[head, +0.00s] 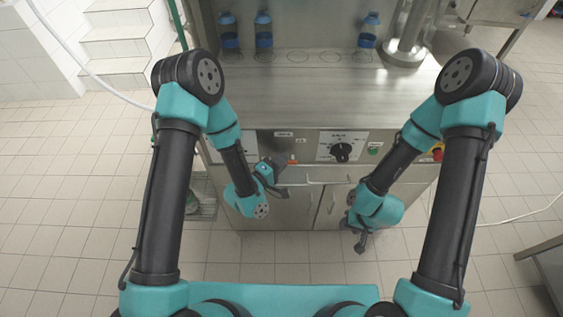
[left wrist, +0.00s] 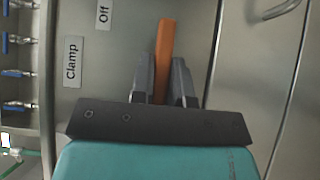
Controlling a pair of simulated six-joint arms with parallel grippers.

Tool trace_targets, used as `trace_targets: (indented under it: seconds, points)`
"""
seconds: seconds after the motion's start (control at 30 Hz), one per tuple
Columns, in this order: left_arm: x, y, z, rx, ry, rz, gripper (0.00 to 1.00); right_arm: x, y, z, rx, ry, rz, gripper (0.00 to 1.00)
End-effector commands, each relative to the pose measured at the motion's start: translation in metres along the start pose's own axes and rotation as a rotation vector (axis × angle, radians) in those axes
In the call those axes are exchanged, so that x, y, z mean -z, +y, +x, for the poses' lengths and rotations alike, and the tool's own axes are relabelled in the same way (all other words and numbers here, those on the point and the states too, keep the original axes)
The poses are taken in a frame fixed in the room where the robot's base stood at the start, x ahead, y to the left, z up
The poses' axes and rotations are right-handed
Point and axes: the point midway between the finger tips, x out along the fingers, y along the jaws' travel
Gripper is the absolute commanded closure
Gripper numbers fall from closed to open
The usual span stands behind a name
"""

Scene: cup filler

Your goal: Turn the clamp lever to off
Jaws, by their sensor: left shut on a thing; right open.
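The orange clamp lever (left wrist: 164,48) sits between the two dark fingers of my left gripper (left wrist: 163,84) in the left wrist view. The fingers are shut on it, and its orange end sticks out beyond them. A "Clamp" label (left wrist: 72,62) and an "Off" label (left wrist: 104,15) are on the panel to the left in that view. In the head view a bit of the lever (head: 292,158) shows on the front panel by my left gripper (head: 282,163). The lever's base is hidden. My right gripper (head: 361,244) is open and empty, low in front of the cabinet.
A black dial (head: 341,151), a green button (head: 373,151) and a red button (head: 438,152) are on the panel to the right. Bar handles (head: 328,182) stick out below. Blue bottles (head: 264,30) stand at the counter's back. The counter top (head: 310,95) is clear.

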Motion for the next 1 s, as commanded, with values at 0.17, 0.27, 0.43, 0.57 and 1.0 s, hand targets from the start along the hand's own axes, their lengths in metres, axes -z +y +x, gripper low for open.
trace_targets:
  seconds: [0.17,0.27,0.43,0.57,1.0]
  points:
    - [0.0,0.002,0.0,0.022,0.0,0.022,1.0,0.0,0.0,0.0,0.0,0.0,0.0,0.58]
    - [-0.001,0.003,0.0,0.046,-0.001,0.047,1.0,0.0,0.0,0.0,0.0,0.0,0.0,0.58]
    - [-0.001,0.007,0.001,0.11,-0.001,0.113,1.0,0.0,0.0,0.0,0.0,0.0,0.0,0.58]
    - [-0.001,0.011,0.002,0.18,-0.001,0.183,1.0,0.0,0.0,0.0,0.0,0.0,0.0,0.58]
    - [-0.007,0.025,0.007,0.468,-0.002,0.472,1.0,0.0,0.0,0.0,0.0,0.0,0.0,0.58]
